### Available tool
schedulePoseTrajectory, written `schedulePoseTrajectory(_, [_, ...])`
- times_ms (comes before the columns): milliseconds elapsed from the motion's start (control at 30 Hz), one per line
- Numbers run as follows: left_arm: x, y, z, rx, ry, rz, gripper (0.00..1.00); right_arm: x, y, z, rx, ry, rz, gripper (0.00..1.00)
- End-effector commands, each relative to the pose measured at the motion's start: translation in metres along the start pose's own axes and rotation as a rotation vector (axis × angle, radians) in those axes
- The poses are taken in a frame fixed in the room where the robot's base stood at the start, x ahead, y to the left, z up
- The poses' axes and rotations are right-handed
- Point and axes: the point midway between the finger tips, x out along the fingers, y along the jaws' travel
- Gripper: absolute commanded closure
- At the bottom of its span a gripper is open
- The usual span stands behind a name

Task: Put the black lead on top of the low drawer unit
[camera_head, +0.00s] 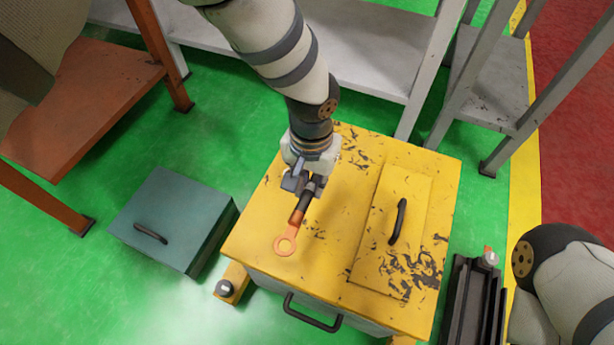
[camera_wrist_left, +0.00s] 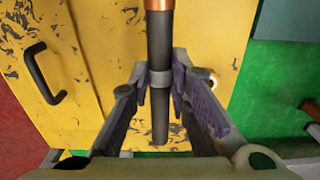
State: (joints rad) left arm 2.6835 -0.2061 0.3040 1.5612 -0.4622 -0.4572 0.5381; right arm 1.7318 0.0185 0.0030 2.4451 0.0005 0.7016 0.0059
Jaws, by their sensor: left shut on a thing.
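The black lead (camera_wrist_left: 159,50) is a dark rod with a copper-coloured ring terminal (camera_head: 287,240) at one end. My left gripper (camera_head: 305,183) is shut on the lead over the yellow low drawer unit (camera_head: 330,220). In the left wrist view the fingers of my left gripper (camera_wrist_left: 160,85) close on the lead from both sides. The ring end points toward the unit's front edge. I cannot tell whether the lead touches the top. My right gripper is not in view; only part of my right arm shows at the lower right.
A raised yellow panel with a black handle (camera_head: 398,221) takes up the right of the unit's top. A teal box (camera_head: 172,215) stands on the green floor to the left. A dark rail-like object (camera_head: 473,300) stands to the right. Grey shelving (camera_head: 365,45) stands behind.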

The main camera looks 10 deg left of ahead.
Motion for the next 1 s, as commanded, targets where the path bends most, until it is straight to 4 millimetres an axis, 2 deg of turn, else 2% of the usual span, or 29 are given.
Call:
schedulePoseTrajectory(33, [0.019,-0.007,-0.002,-0.001,-0.009,0.003,1.0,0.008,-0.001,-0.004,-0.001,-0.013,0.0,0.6])
schedulePoseTrajectory(100, [0.033,-0.017,-0.006,0.001,-0.008,0.002,1.0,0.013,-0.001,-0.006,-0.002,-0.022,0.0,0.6])
schedulePoseTrajectory(367, [0.054,-0.036,-0.016,0.0,-0.005,0.001,1.0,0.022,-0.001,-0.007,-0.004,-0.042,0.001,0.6])
schedulePoseTrajectory(533, [0.086,-0.038,-0.016,0.004,-0.008,0.001,1.0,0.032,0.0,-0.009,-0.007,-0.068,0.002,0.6])
schedulePoseTrajectory(867, [0.087,-0.038,-0.017,0.003,-0.003,0.0,1.0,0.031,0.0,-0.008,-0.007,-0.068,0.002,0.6])
schedulePoseTrajectory(900, [0.087,-0.038,-0.017,0.003,-0.003,0.0,0.76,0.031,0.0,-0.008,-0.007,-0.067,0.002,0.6])
schedulePoseTrajectory(967, [0.087,-0.038,-0.017,0.002,-0.003,0.0,0.63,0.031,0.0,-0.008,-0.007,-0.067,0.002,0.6])
schedulePoseTrajectory(1000, [0.087,-0.038,-0.017,0.002,-0.003,0.0,0.63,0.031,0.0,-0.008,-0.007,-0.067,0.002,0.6])
